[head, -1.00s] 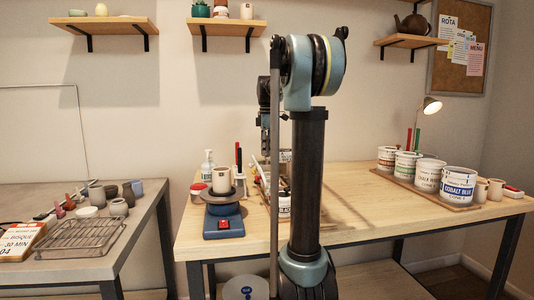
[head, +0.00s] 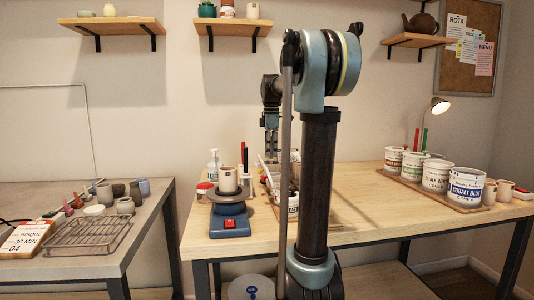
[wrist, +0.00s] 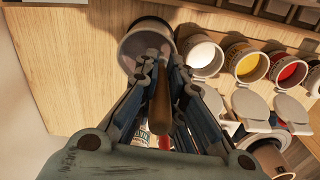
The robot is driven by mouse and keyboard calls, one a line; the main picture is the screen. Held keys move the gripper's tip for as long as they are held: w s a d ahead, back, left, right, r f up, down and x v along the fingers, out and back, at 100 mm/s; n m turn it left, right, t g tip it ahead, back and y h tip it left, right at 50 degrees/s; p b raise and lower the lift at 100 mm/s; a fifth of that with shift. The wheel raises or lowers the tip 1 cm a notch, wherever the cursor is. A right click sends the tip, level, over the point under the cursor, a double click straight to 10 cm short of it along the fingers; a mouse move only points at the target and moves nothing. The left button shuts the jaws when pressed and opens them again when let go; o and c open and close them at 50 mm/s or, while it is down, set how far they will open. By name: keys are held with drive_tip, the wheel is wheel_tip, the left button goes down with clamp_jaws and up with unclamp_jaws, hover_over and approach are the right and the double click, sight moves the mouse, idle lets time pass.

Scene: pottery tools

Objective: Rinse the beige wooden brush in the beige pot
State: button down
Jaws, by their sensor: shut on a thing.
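In the wrist view, my gripper (wrist: 162,72) is shut on a brown wooden brush handle (wrist: 161,108). The handle's far end points at an open pot (wrist: 124,52) with a pale rim and a grey-brown inside. The brush's bristles are hard to make out, and I cannot tell whether they are inside the pot or above it. The brush cannot be made out there.
White (wrist: 201,56), yellow (wrist: 246,64) and red (wrist: 288,71) paint pots stand open right of the pot. A beige cup (head: 227,180) stands on a blue device (head: 229,220). Labelled tubs (head: 466,187) line the table's right side. The table's middle (head: 370,205) is clear.

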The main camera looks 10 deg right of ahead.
drive_tip(key=shift+a, duration=0.1)
drive_tip(key=shift+w, duration=0.9)
idle(0.9)
idle(0.4)
wheel_tip(320, 180, up, 8)
idle(1.2)
